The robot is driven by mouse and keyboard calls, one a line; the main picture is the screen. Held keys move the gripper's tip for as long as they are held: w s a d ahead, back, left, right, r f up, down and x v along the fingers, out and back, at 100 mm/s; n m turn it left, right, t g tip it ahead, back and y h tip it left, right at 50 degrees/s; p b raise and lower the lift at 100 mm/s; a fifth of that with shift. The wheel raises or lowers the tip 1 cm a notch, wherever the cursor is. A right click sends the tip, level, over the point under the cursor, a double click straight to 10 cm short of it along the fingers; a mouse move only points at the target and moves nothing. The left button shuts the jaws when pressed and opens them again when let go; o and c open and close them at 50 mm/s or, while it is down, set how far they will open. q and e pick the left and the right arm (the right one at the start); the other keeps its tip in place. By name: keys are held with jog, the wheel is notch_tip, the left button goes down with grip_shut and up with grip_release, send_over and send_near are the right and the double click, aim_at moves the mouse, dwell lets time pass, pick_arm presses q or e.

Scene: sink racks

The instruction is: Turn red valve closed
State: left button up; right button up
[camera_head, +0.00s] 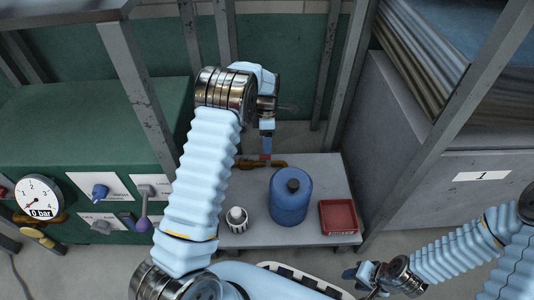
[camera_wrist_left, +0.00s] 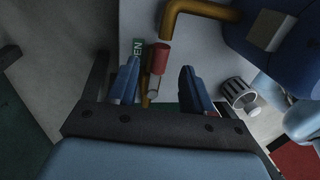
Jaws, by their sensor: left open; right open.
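The red valve handle (camera_wrist_left: 159,57) shows in the left wrist view as a small red cylinder beside a green sign with the letters "EN". In the head view only a bit of red (camera_head: 264,157) shows below my left gripper, by the brass pipe (camera_head: 247,163). My left gripper (camera_wrist_left: 158,68) is open, with one finger on each side of the red handle. I see gaps between handle and fingers in the wrist view; depth is hard to tell. My right gripper (camera_head: 364,275) is low at the bottom of the head view, open and away from the valve.
A green cabinet with a gauge reading 0 bar (camera_head: 37,197) and knobs stands left. Metal posts rise behind the table; a grey cabinet (camera_head: 420,150) stands right.

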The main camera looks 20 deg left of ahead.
aim_at(258, 157)
pick_arm(q)
jog(key=f, duration=0.4)
jog(key=shift+s+d+f+b, duration=0.2)
jog(key=shift+s+f+b, duration=0.1)
jog(key=shift+s, duration=0.1)
jog(key=shift+r, duration=0.1)
grip_shut()
